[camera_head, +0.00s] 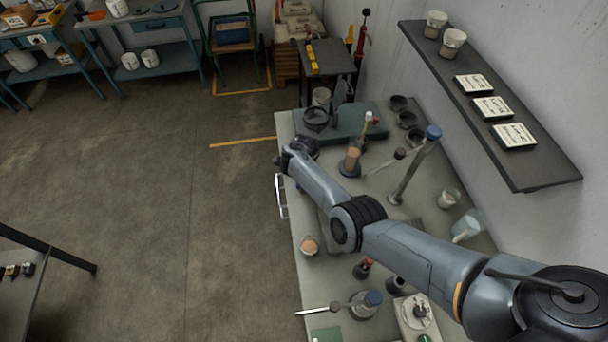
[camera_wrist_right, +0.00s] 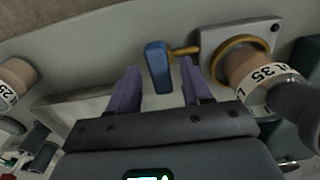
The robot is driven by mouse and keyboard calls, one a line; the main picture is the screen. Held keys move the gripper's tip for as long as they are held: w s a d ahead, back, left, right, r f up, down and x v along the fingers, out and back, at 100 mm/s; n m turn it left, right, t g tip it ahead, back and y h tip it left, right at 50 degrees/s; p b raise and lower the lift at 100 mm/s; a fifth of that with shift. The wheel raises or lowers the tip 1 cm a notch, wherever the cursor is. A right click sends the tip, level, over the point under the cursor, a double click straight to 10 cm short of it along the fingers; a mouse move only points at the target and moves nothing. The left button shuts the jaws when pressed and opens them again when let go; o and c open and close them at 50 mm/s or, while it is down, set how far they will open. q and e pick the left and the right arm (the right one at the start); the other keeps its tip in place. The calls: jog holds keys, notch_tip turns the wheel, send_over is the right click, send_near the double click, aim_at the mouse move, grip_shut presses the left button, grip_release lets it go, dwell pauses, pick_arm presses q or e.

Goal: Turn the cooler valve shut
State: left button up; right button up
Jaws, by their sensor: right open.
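A blue valve handle (camera_wrist_right: 157,62) with a brass stem (camera_wrist_right: 184,50) shows in the right wrist view; I take it to be the cooler valve. The stem runs right to a brass ring (camera_wrist_right: 222,66) by a grey plate. My right gripper (camera_wrist_right: 160,76) is open, with one finger on each side of the blue handle and gaps showing on both sides. In the head view my right arm reaches across the bench, its dark gripper (camera_head: 301,146) near the left edge; its fingers and the valve cannot be made out there. My left gripper is not in view.
In the head view a blue-capped glass column (camera_head: 411,170), a peach-filled vessel (camera_head: 351,161) and several bottles and cups crowd the bench (camera_head: 297,200). A dark shelf (camera_head: 540,172) hangs above right.

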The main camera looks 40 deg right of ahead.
notch_tip(320, 180, up, 11)
jog(key=p, duration=0.3)
jog(key=shift+f, duration=0.2)
dwell(0.3)
jog(key=s+d+f+n+t+h+p, duration=0.1)
jog(key=s+d+n+p, duration=0.15)
jog(key=s+n, duration=0.3)
jog(key=s+a+r+n+t+p, duration=0.1)
jog(key=s+a+r+n, duration=0.4)
jog(key=s+n, duration=0.2)
jog(key=s+a+r+n+p, duration=0.2)
jog(key=s+a+r+n, duration=0.3)
jog(key=s, duration=0.5)
jog(key=s+a+r+n+t+y+p, duration=0.1)
jog(key=s+a+r+n, duration=0.3)
jog(key=s+a+n, duration=0.3)
jog(key=shift+s+a+r+n+t+p, duration=0.2)
jog(key=shift+s+r+n+t+p, duration=0.15)
jog(key=shift+s+n, duration=0.55)
